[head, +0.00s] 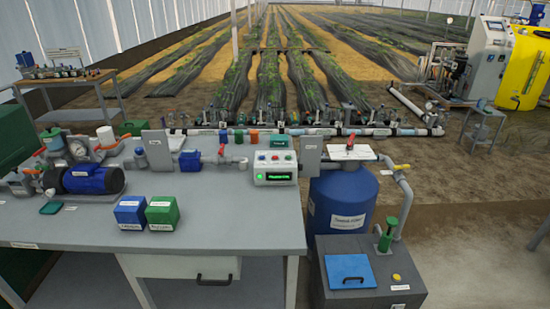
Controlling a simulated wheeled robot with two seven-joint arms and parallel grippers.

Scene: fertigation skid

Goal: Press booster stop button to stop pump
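A pale control box (274,178) stands at the right end of the grey workbench. Several small buttons (275,157) sit in a row on its sloped upper face; at least one looks red, and their labels are too small to read. A lit green display is on its front. Which button is the booster stop cannot be told. A blue pump motor (92,179) lies at the bench's left side, joined to grey pipework; whether it runs cannot be told. Neither of my grippers is in view.
Blue (130,211) and green (162,212) boxes stand on the workbench (225,225); its front middle is clear. A blue tank (342,205) and a dark grey box (372,280) with a blue lid stand at right. Piping crosses behind.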

